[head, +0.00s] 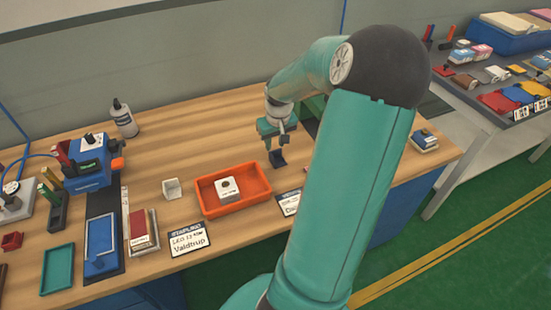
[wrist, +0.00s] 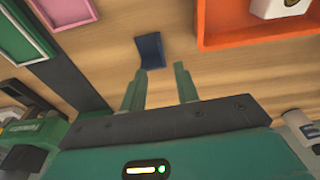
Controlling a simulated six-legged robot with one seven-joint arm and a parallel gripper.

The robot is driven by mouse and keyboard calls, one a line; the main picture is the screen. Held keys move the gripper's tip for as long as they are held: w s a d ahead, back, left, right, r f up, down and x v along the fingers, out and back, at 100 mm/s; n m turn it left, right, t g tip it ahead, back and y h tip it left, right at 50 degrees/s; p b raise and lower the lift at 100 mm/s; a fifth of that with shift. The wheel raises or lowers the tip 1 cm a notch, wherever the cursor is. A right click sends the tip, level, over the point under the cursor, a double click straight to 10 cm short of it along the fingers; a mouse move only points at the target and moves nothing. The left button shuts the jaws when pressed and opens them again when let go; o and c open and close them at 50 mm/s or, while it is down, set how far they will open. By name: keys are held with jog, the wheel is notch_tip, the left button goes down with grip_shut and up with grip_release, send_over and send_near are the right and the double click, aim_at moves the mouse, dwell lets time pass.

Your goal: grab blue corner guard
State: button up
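The blue corner guard (wrist: 151,51) is a small dark blue angled piece on the wooden bench top, just beyond my fingertips in the wrist view. In the head view it appears as a small dark piece (head: 278,158) just below my gripper (head: 275,142). My gripper (wrist: 160,69) is open, with its two green fingers apart and nothing between them. The guard lies ahead of the fingers, nearer the left fingertip in the wrist view. I cannot tell whether a finger touches it.
An orange tray (head: 205,205) holding a white block (head: 228,189) stands close by, to the left in the head view. Labels lie along the front edge. Bare wood surrounds the guard.

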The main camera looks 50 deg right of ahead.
aim_at(272, 156)
jog(key=f, duration=0.2)
jog(key=w+f, duration=0.1)
jog(key=f, duration=0.5)
jog(key=shift+w+d, duration=0.15)
jog(key=shift+w, duration=0.05)
grip_shut()
